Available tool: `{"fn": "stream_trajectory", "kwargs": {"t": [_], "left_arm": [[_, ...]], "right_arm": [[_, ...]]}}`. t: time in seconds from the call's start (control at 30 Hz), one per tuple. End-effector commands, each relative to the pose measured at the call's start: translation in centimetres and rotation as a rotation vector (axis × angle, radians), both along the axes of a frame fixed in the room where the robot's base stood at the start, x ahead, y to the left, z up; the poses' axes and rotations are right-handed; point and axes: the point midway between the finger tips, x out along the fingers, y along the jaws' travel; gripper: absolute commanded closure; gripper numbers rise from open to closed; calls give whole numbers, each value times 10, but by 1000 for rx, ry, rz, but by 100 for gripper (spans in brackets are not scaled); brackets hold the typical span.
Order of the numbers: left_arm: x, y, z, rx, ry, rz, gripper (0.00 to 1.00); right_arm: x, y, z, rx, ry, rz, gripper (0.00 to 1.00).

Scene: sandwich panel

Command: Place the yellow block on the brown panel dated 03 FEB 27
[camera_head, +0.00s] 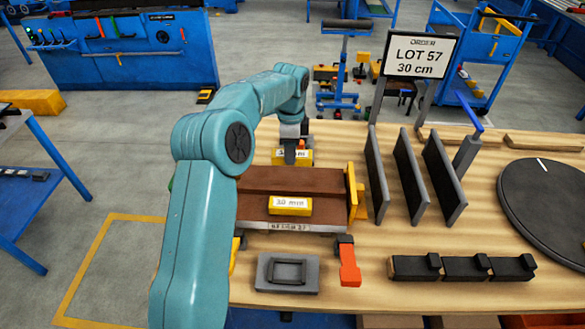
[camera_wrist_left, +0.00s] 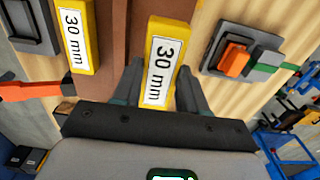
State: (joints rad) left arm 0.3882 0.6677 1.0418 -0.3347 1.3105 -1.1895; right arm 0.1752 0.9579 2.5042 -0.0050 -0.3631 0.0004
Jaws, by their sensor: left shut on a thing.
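A brown panel (camera_head: 265,182) lies on the wooden table with a small dark print on its front edge, too small to read for certain. One yellow block (camera_head: 290,205) marked 30 mm rests on the panel's front part; it also shows in the left wrist view (camera_wrist_left: 75,35). My left gripper (camera_head: 291,154) is at the panel's far edge, shut on a second yellow block (camera_head: 305,158) marked 30 mm. In the left wrist view this held block (camera_wrist_left: 163,55) sits between both fingers. I cannot tell whether it touches the panel. My right gripper is not in view.
A yellow stop (camera_head: 352,190) stands at the panel's right end. An orange clamp (camera_head: 348,262) and grey tray (camera_head: 287,272) are in front. Black upright plates (camera_head: 412,175), a dark turntable (camera_head: 550,205) and black blocks (camera_head: 460,268) are to the right. A LOT 57 sign (camera_head: 416,60) stands behind.

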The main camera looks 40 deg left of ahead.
Motion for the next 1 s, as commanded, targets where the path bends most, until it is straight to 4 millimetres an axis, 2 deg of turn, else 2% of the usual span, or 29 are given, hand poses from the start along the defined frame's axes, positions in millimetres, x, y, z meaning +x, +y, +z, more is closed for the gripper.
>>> {"fn": "stream_trajectory", "kwargs": {"t": [0.17,0.43,0.8,0.83,0.9,1.0], "left_arm": [[2,-1,-18,1,-1,-1,92],[4,-1,-57,-1,1,-2,92],[5,-1,-63,0,0,-2,92],[5,-1,-64,0,0,-2,55],[5,-1,-63,0,0,-2,33],[5,-1,-63,0,0,-2,33]], "right_arm": [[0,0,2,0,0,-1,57],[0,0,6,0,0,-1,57],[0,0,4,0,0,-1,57],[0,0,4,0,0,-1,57],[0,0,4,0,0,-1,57],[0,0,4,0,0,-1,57]]}}
